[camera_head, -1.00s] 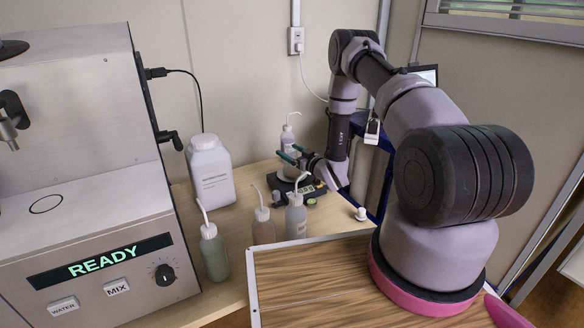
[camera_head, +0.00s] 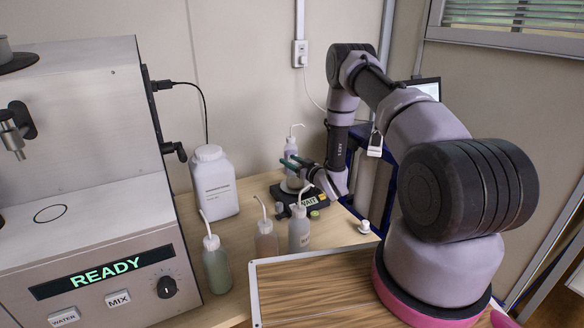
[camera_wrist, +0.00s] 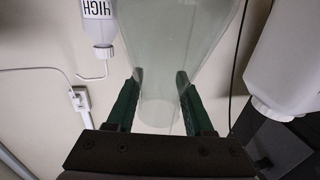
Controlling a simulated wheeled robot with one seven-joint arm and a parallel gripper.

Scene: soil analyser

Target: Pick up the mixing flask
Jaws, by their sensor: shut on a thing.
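The mixing flask (camera_wrist: 185,40) is clear glass and fills the middle of the wrist view, wide at the top of the picture and narrower between my fingers. My gripper (camera_wrist: 160,78) is shut on its narrow part, one green finger on each side. In the head view my gripper (camera_head: 291,162) is by the small black scale (camera_head: 284,200) at the back of the bench. The flask's clear glass is hard to make out there, so I cannot tell whether it touches the scale.
A wash bottle (camera_head: 291,147) stands just behind my gripper. A white jug (camera_head: 214,183) is to the left. Several wash bottles, including a green one (camera_head: 216,265), stand in front. The analyser (camera_head: 90,215) on the left reads READY. A wood-topped tray (camera_head: 315,292) lies in front.

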